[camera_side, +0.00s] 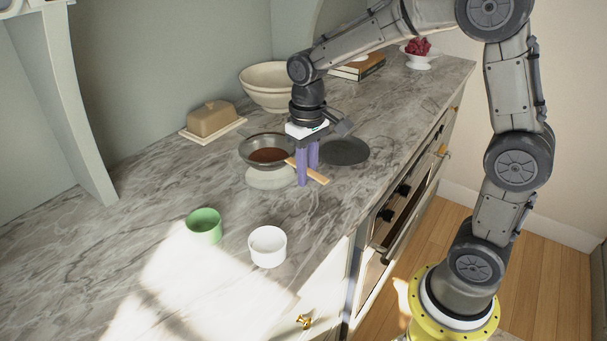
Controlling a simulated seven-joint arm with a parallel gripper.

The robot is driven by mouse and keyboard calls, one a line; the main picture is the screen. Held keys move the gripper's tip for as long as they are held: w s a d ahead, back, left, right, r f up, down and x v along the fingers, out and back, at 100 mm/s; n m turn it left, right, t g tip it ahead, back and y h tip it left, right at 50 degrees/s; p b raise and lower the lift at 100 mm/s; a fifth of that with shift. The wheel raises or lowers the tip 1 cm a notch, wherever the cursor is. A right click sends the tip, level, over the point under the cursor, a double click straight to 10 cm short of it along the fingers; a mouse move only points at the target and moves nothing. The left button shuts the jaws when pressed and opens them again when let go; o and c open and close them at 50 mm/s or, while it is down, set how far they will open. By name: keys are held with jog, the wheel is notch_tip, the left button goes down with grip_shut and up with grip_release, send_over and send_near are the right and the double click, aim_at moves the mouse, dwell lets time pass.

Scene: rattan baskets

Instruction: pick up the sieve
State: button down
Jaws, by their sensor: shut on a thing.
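The sieve (258,141) is a round grey metal bowl with a brownish mesh bottom and a light wooden handle (318,177). My gripper (307,168) has purple fingers that point down and are shut on the wooden handle. The sieve is held above the marble counter, with a pale round thing under its bowl. I cannot tell whether the bowl touches that thing. Part of the handle is hidden behind the fingers.
A dark round disc (346,151) lies just right of my gripper. A green cup (204,226) and a white cup (267,247) stand in front. Behind are stacked cream bowls (268,82), a butter dish (212,119), books (358,67) and a fruit bowl (418,60). The counter's left front is clear.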

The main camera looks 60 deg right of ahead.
jog(key=s+r, duration=0.1)
jog(key=r, duration=0.1)
jog(key=s+r, duration=0.1)
jog(key=r, duration=0.1)
jog(key=s+r, duration=0.2)
jog(key=shift+s+r, duration=0.1)
jog(key=shift+r, duration=0.3)
jog(key=s+r, duration=0.4)
jog(key=s, duration=0.5)
jog(key=shift+s+a+r, duration=0.2)
jog(key=shift+w+f, duration=0.1)
